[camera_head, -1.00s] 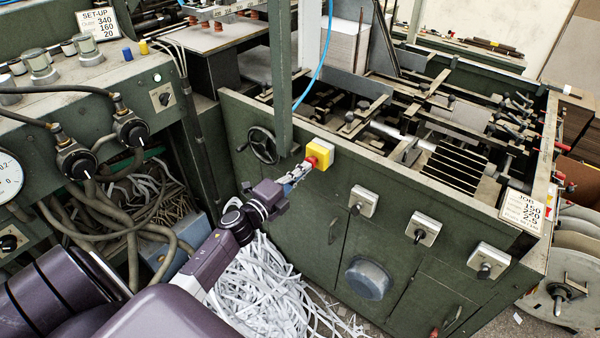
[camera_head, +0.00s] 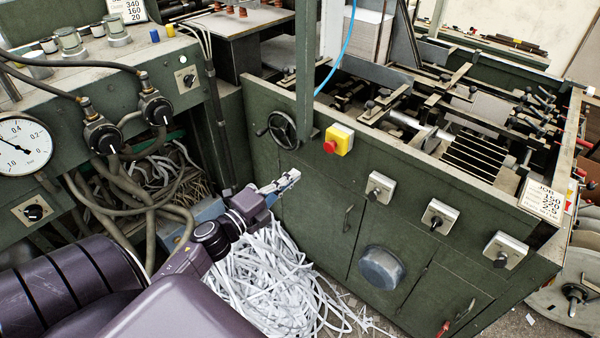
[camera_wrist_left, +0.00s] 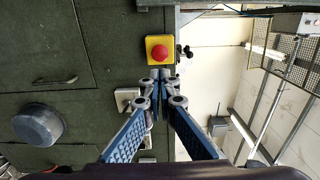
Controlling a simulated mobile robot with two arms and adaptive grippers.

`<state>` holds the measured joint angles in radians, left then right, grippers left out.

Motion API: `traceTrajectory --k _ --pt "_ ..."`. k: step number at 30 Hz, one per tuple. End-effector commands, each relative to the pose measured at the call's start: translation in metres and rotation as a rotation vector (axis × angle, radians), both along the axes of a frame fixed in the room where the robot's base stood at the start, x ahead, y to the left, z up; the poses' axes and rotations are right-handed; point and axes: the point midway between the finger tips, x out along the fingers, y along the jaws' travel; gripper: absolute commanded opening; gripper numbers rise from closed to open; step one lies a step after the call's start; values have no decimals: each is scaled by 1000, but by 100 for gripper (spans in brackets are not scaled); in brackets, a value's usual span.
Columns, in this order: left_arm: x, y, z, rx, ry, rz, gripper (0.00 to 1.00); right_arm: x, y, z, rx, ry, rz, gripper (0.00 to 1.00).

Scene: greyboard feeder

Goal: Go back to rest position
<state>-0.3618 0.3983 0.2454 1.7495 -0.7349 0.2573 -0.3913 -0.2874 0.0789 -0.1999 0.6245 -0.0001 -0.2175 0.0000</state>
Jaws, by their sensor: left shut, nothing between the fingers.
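My left gripper (camera_head: 288,180) is shut and empty, in front of the green machine's (camera_head: 310,205) side panel, below the black handwheel. In the left wrist view its closed fingers (camera_wrist_left: 163,75) point toward the yellow box with the red button (camera_wrist_left: 159,51). In the head view the yellow box with its red button (camera_head: 339,140) sits above and to the right of the fingertips, clear of them. My right gripper is not in view.
A black handwheel (camera_head: 283,130) and several switch boxes (camera_head: 380,188) stick out of the panel. White paper strips (camera_head: 265,275) heap on the floor below my left arm. A pressure gauge (camera_head: 22,146) and hoses are at left.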

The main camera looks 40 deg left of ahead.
Motion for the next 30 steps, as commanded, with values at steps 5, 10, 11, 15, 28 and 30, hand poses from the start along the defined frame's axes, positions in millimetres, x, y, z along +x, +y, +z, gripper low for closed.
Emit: traceTrajectory --k 5,10,11,15,28,30 --pt "-6 0 0 0 0 0 0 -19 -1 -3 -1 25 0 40" --pt "-6 0 1 0 0 0 0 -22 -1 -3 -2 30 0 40" --pt "-6 0 1 0 0 0 0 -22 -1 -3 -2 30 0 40" --pt "-6 0 0 0 -1 0 0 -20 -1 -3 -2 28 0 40" --pt "-15 10 -74 -162 128 80 0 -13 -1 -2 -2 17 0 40" --pt "-26 12 -122 -263 212 132 0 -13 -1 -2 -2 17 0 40"
